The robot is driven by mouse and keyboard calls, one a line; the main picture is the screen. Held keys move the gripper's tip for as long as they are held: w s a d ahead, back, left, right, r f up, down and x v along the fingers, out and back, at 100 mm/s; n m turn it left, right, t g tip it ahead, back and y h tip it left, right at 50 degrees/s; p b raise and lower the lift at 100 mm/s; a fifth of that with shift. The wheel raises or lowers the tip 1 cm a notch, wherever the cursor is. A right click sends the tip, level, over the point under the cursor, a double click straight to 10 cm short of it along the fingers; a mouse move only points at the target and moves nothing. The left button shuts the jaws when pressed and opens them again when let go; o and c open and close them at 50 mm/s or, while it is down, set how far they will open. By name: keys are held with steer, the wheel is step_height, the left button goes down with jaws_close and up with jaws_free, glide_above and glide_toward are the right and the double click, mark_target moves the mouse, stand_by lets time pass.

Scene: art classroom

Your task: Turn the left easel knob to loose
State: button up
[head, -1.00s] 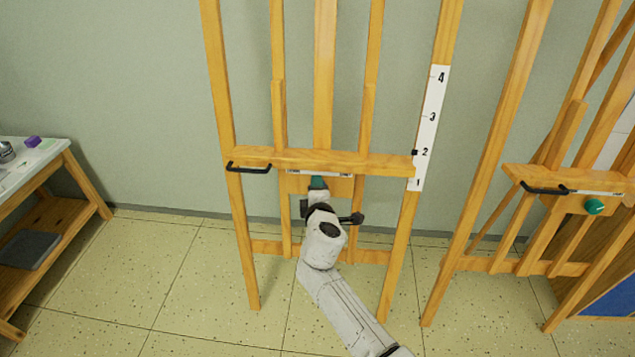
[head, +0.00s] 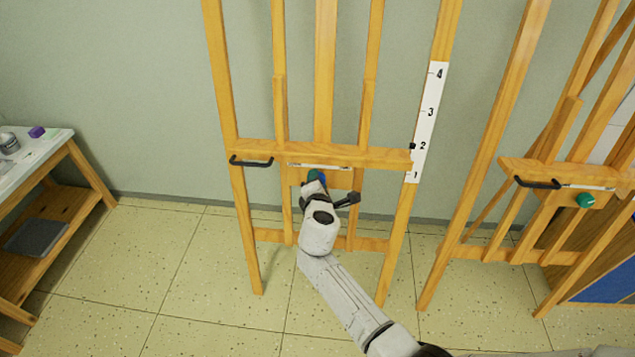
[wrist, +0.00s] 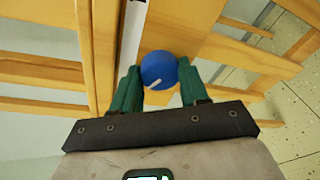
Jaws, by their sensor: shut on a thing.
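The left easel (head: 230,200) stands in the middle of the head view. Its blue knob (wrist: 159,70) carries a short white line, which points to the lower left in the wrist view. In the head view my gripper (head: 316,178) reaches the wooden block under the easel's ledge (head: 350,155) and mostly hides the knob. In the wrist view my gripper's green fingers (wrist: 157,88) sit on both sides of the knob, shut on it. A white label strip (head: 320,167) runs along the ledge above the knob.
A black handle (head: 251,162) sticks out at the ledge's left. A numbered scale (head: 427,120) is on the right post, with a black pointer near 2. A second easel with a green knob (head: 585,200) stands at right. A table (head: 45,150) stands at left. Open floor lies between.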

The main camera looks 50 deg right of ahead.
steer(key=o, duration=1)
steer(key=shift+o, duration=0.2)
steer(key=shift+a, duration=0.1)
steer(key=p+v, duration=0.1)
steer(key=v, duration=0.9)
steer(key=shift+s+a, duration=0.2)
steer(key=shift+s, duration=0.1)
steer(key=s+a+f+m+g+y+p, duration=0.1)
steer(key=s+a+f+m+g+y, duration=0.2)
steer(key=s+m, duration=0.5)
steer(key=s+a+f+m+g+y, duration=0.1)
steer(key=s+f+m+g+y, duration=0.25)
steer(key=s, duration=0.85)
steer(key=s+a+r+m+g+y, duration=0.1)
steer(key=s+a+m+g+y, duration=0.1)
steer(key=s+a, duration=0.4)
steer(key=shift+s+r+m+g+y+p, duration=0.15)
steer(key=shift+s+m+g+y+p, duration=0.2)
steer(key=shift+s+m+y, duration=0.3)
